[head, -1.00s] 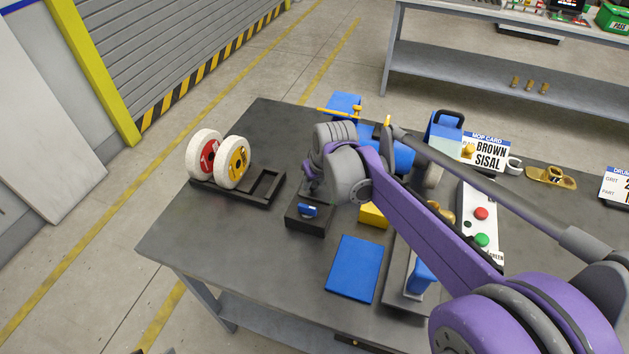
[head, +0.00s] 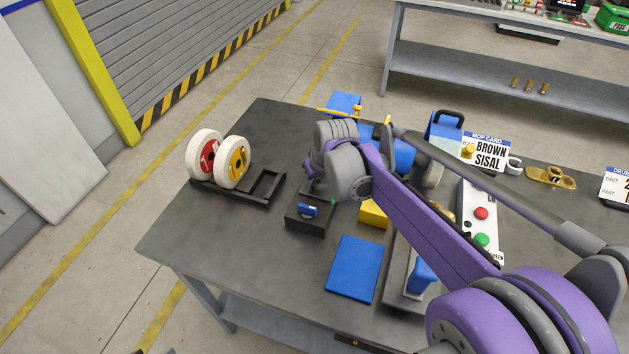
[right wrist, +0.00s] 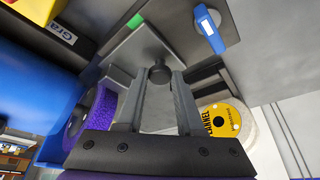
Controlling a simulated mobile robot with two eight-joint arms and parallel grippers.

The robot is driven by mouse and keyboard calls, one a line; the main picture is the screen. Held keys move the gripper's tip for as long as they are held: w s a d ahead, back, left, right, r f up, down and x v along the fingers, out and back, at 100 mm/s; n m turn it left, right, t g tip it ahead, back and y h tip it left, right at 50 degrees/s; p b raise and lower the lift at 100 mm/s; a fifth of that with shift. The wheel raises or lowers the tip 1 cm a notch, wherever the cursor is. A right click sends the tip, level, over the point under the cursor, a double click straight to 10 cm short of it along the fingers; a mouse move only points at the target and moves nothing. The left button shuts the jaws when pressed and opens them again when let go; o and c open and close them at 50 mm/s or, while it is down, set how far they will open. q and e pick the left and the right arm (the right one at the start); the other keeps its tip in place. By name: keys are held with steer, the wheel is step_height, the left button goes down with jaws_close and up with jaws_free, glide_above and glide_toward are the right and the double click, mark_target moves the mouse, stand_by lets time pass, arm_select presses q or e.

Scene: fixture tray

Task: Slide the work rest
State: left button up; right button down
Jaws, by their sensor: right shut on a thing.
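My right gripper (right wrist: 160,84) is shut on a dark round knob (right wrist: 160,74) in the right wrist view. The knob stands on a grey metal plate with a green mark at one corner, which looks like the work rest (right wrist: 148,47). In the head view my right gripper (head: 313,186) is over the black box with a blue switch (head: 308,211), partly hidden by my wrist. The work rest is mostly hidden there behind my arm. The purple wheel (right wrist: 88,120) is left of the fingers in the wrist view. My left gripper is not in view.
A black rack (head: 262,188) with white wheels (head: 205,150) stands at the table's left. A blue pad (head: 355,268) lies in front. A yellow block (head: 374,214) and a panel with red and green buttons (head: 480,214) are at right. The table's front left is clear.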

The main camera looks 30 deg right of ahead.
steer(key=shift+w+d, duration=0.45)
steer(key=shift+d, duration=0.1)
steer(key=c, duration=0.5)
jaws_free()
steer(key=shift+s+r, duration=0.1)
steer(key=v, duration=1)
steer(key=shift+r+p, duration=0.3)
steer(key=shift+p, duration=0.05)
